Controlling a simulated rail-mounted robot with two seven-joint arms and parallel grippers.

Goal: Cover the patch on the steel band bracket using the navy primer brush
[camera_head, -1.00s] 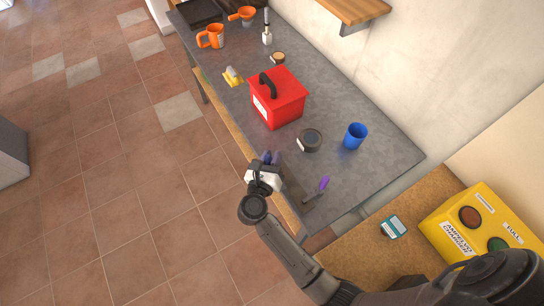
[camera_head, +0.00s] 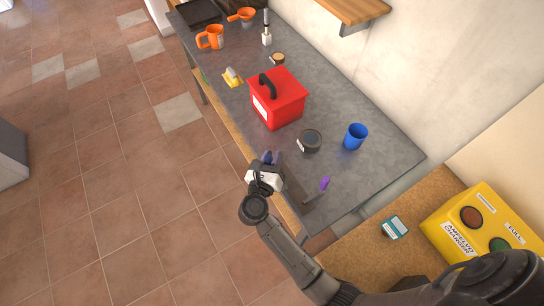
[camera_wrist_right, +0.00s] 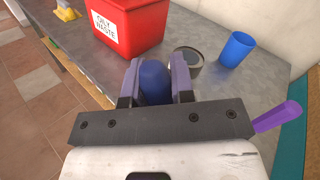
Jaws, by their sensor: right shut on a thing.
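My right gripper (camera_head: 268,158) is at the near edge of the grey table. In the right wrist view its two fingers (camera_wrist_right: 155,80) are shut on a rounded navy piece, which looks like the handle of the navy primer brush (camera_wrist_right: 154,84). The brush's bristles are hidden, and I cannot tell whether they touch anything. I cannot make out the steel band bracket or its patch in either view. My left gripper is not in view.
A red oily waste box (camera_head: 278,98), a dark round tin (camera_head: 311,140) and a blue cup (camera_head: 355,136) stand beyond the gripper. A purple-handled tool (camera_head: 324,183) lies close on its right. The grey table (camera_head: 385,165) is clear right of the cup.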

